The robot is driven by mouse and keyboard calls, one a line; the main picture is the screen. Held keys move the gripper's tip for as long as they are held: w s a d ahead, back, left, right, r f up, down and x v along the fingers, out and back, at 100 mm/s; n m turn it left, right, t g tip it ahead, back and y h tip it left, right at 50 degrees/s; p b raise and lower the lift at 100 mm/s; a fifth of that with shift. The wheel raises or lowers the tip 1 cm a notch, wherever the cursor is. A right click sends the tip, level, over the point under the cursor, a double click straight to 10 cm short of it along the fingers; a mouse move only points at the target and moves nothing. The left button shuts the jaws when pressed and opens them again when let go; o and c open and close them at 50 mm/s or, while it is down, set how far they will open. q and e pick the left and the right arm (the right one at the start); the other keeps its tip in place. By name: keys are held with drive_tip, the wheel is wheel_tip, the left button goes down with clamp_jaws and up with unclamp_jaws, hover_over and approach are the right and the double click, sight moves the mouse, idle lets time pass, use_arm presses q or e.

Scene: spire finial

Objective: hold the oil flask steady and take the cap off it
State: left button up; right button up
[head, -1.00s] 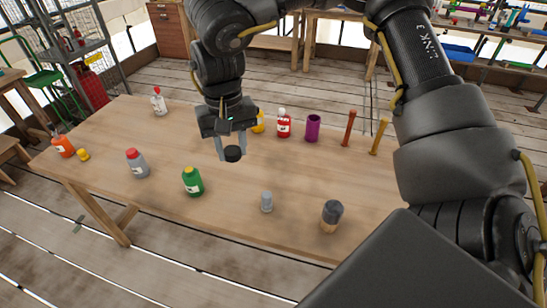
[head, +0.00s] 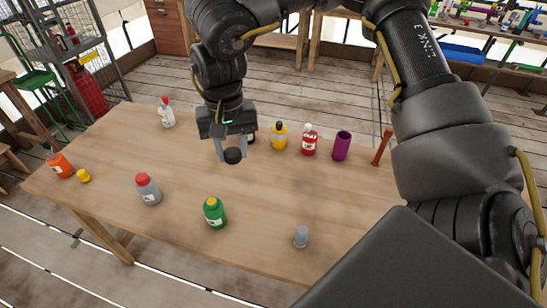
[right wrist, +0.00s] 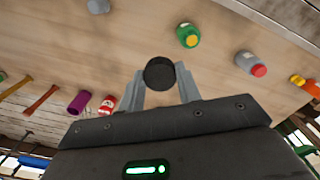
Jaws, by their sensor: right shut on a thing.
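My right gripper (head: 232,155) is shut on a small black round piece (right wrist: 160,73) that looks like a cap. It also shows in the head view (head: 232,156), held at the fingertips above the table with no bottle under it. I cannot tell which bottle is the oil flask. A yellow bottle with a dark top (head: 279,137) stands upright behind and right of the gripper. A green bottle with a yellow cap (head: 214,213) stands nearer; it also shows in the right wrist view (right wrist: 188,36). My left gripper is not in view.
The wooden table (head: 150,235) also bears a red bottle (head: 309,141), a purple cup (head: 342,146), a brown stick (head: 382,148), a small grey piece (head: 301,237), a grey bottle (head: 148,190), a white bottle (head: 167,113) and an orange bottle (head: 60,163). The table's middle is clear.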

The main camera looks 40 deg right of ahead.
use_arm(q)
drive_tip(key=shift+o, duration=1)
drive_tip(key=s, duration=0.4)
use_arm(e)
drive_tip(key=s+f+m, duration=0.2)
drive_tip(key=s+m, duration=0.1)
drive_tip(key=m, duration=2.6)
hover_over(262, 188)
wheel_tip(262, 188, down, 23)
drive_tip(key=shift+s+f, duration=0.1)
drive_tip(key=shift+s, duration=0.05)
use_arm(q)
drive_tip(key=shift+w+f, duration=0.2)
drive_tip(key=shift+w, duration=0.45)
use_arm(e)
drive_tip(key=shift+f, duration=1.75)
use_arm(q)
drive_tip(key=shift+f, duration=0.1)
